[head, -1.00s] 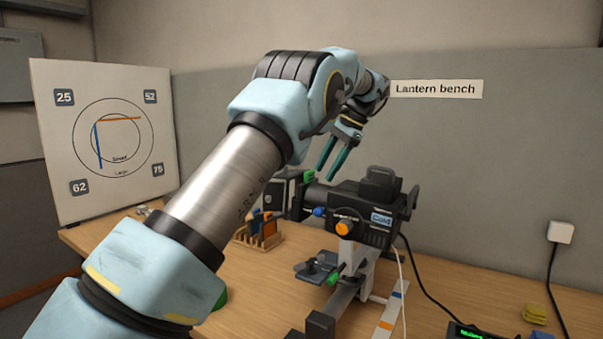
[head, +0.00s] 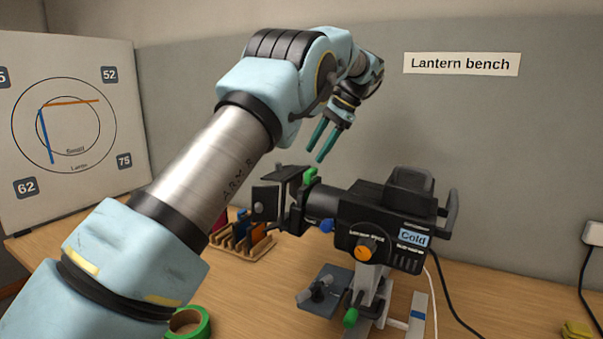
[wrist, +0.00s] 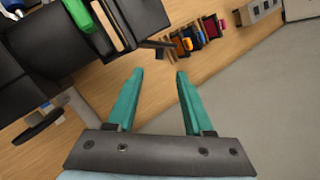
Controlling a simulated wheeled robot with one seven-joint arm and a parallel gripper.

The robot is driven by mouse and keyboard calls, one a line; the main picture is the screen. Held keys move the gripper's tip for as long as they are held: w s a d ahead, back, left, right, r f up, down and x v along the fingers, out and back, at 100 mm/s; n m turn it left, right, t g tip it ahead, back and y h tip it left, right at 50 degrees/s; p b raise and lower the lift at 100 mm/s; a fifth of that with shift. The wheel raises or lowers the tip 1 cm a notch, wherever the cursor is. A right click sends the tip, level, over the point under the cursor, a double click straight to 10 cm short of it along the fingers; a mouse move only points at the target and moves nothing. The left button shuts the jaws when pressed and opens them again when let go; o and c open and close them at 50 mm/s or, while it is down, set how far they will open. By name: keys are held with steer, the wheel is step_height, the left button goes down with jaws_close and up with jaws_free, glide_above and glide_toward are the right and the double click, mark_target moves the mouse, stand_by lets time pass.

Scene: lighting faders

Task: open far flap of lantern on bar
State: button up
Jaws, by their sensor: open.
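The black lantern (head: 375,215) is mounted on a bar stand on the bench, its front end facing left, with a label reading "Cold" on its side. Dark flaps (head: 268,200) stand out at its front end, and a green tab (head: 310,175) sits on top there. My gripper (head: 322,145) is open and empty, above and behind the front end, apart from it. In the wrist view its teal fingers (wrist: 158,75) are spread over bare bench and wall edge. The lantern's front with the green tab (wrist: 75,12) shows at upper left there. The far flap is partly hidden.
A wooden rack (head: 240,245) with coloured pieces stands behind left of the lantern. Green tape (head: 188,322) lies at the front left. A white board (head: 65,130) stands at the left. A black cable (head: 455,305) hangs at the right. The wall is close behind.

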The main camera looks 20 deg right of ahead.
mark_target(299, 183)
steer(key=p+x, duration=0.2)
steer(key=x, duration=0.6)
steer(key=shift+a+f, duration=0.1)
jaws_close()
stand_by(0.4)
